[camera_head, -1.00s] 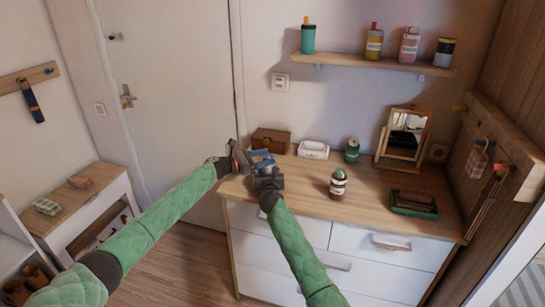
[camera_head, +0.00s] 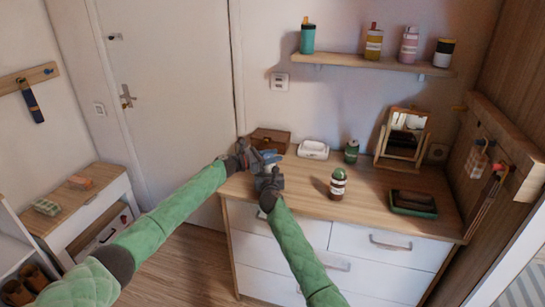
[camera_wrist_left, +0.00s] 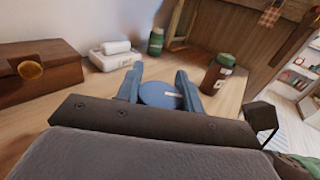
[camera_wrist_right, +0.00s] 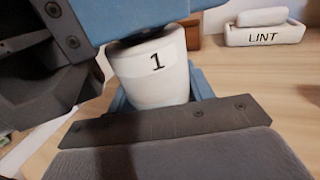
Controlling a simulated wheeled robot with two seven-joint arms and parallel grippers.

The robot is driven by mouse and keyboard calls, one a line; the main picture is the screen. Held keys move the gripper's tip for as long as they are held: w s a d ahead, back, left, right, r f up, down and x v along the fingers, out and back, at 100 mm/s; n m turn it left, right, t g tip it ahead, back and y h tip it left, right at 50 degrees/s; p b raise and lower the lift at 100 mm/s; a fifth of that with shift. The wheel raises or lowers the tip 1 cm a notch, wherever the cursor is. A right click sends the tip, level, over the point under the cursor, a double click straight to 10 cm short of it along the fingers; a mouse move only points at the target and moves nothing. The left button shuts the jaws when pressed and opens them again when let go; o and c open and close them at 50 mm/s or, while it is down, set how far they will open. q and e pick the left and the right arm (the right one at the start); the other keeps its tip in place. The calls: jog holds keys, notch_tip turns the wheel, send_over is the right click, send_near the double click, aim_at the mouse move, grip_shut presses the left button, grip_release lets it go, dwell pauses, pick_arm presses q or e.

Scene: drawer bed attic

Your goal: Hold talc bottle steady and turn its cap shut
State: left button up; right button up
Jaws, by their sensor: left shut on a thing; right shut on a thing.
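The talc bottle (camera_wrist_right: 152,75) is white and marked "1" in the right wrist view. My right gripper (camera_head: 268,181) is shut on its body and holds it above the left end of the dresser top. My left gripper (camera_head: 256,158) is above it, with its blue fingers closed on the sides of a round blue cap (camera_wrist_left: 160,94). The cap has a white line pointing to the right in the left wrist view. In the right wrist view the left gripper covers the bottle's top, so how the cap sits there is hidden. In the head view the grippers hide most of the bottle.
Behind the grippers on the dresser (camera_head: 300,188) are a brown box (camera_head: 270,140) and a white box (camera_head: 313,150) marked "LINT". A green can (camera_head: 351,151), a brown bottle (camera_head: 337,186), a mirror (camera_head: 404,135) and a tray (camera_head: 414,205) stand farther right. The dresser's front middle is clear.

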pick_arm(q)
jog(key=shift+w+g, duration=0.1)
jog(key=shift+g, duration=0.2)
jog(key=m+g+h, duration=0.1)
jog(key=m+g, duration=0.1)
jog(key=g, duration=0.1)
jog(key=shift+m+g, duration=0.3)
jog(key=shift+m, duration=0.1)
jog(key=shift+s+m+g, duration=0.2)
jog(key=shift+m+g, duration=0.35)
jog(key=shift+g, duration=0.3)
jog(key=shift+s+m+g, duration=0.15)
jog(key=shift+m+g, duration=0.4)
jog(key=shift+g, duration=0.3)
jog(key=shift+m+g, duration=0.3)
jog(key=shift+g, duration=0.2)
jog(key=shift+f+m+g, duration=0.15)
jog(key=shift+m+g, duration=0.35)
jog(key=shift+g, duration=0.3)
jog(key=shift+s+m+g+y, duration=0.35)
jog(key=shift+m+g, duration=0.15)
jog(key=shift+g, duration=0.2)
jog(key=o, duration=1)
jog(key=shift+w+n+t, duration=0.3)
jog(key=shift+t, duration=0.3)
